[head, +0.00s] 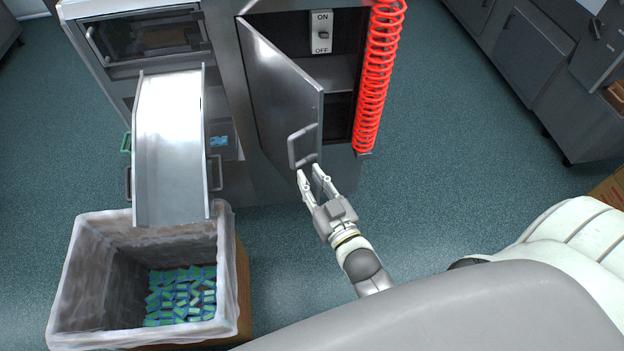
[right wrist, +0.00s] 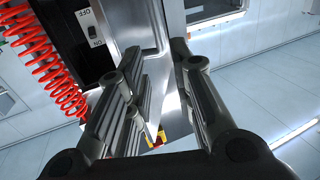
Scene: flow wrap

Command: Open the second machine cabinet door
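The cabinet door (head: 285,85) is a grey metal panel that stands partly open, swung out from the machine. Its bar handle (head: 291,150) is near the door's lower free corner. My right gripper (head: 310,175) is just below the handle and the door's lower corner. Its two fingers are apart, and I see nothing clearly gripped between them. In the right wrist view the open fingers (right wrist: 165,75) point toward the shiny metal door; whether they touch it I cannot tell. My left gripper is not in view.
Inside the open cabinet is an ON/OFF switch (head: 321,33). A red coiled hose (head: 376,75) hangs beside the opening on the right. A metal chute (head: 170,145) slopes to a lined box (head: 95,285) holding small blue-green packs.

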